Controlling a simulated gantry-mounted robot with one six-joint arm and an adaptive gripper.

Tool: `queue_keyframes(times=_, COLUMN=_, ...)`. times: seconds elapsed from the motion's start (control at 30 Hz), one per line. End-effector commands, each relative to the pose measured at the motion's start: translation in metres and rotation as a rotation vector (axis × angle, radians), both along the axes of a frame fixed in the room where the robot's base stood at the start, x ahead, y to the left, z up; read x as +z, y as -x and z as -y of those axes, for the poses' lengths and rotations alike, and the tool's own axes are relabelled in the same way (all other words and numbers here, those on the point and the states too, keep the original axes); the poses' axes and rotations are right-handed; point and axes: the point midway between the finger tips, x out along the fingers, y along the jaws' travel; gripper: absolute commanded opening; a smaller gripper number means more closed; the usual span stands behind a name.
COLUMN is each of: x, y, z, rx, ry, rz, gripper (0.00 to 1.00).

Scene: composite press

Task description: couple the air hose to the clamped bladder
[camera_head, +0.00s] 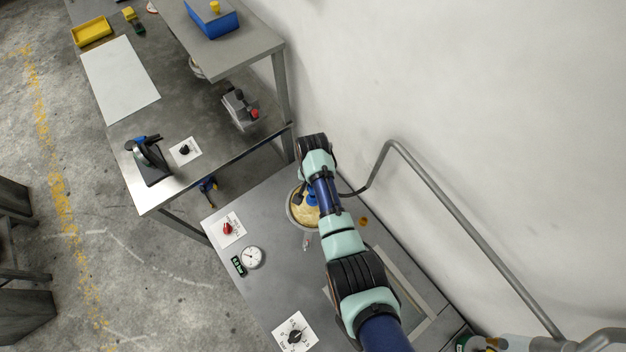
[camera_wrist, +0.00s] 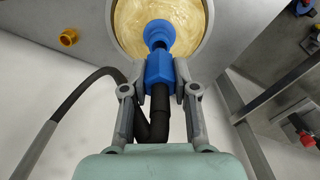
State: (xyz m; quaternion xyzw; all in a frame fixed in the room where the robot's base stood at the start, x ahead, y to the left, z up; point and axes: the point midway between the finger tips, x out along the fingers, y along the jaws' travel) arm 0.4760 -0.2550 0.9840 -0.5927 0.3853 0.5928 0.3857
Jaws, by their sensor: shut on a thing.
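The clamped bladder is a tan, wrinkled round surface (camera_wrist: 127,28) inside a metal ring (camera_wrist: 211,12), at the top of the wrist view. It also shows partly under my arm in the head view (camera_head: 301,212). A blue conical fitting (camera_wrist: 160,30) stands at its middle. My gripper (camera_wrist: 160,74) is shut on the blue coupling (camera_wrist: 159,66) at the end of the black air hose (camera_wrist: 160,105). The coupling is in line with the fitting and overlaps its lower edge in the picture. I cannot tell whether they are joined.
The hose bends left to a grey pipe (camera_head: 431,188) along the wall. A yellow fitting (camera_wrist: 68,37) lies on the bench left of the ring. A gauge (camera_head: 253,257), a red knob (camera_head: 228,229) and a black selector (camera_head: 295,336) are on the bench. A second table (camera_head: 175,120) stands beyond.

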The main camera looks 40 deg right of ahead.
Motion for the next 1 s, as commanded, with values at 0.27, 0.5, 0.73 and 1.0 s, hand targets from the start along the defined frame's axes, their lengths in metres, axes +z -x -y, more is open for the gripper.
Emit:
queue_keyframes(times=0.27, x=-0.001, y=0.000, z=0.000, rx=0.000, ry=0.000, rz=0.000, gripper=0.00)
queue_keyframes(times=0.5, x=-0.001, y=0.000, z=0.000, rx=0.000, ry=0.000, rz=0.000, gripper=0.00)
queue_keyframes(times=0.73, x=-0.006, y=0.000, z=0.000, rx=0.000, ry=-0.001, rz=0.000, gripper=0.00)
queue_keyframes(times=1.0, x=-0.013, y=0.000, z=0.000, rx=0.000, ry=-0.001, rz=0.000, gripper=0.00)
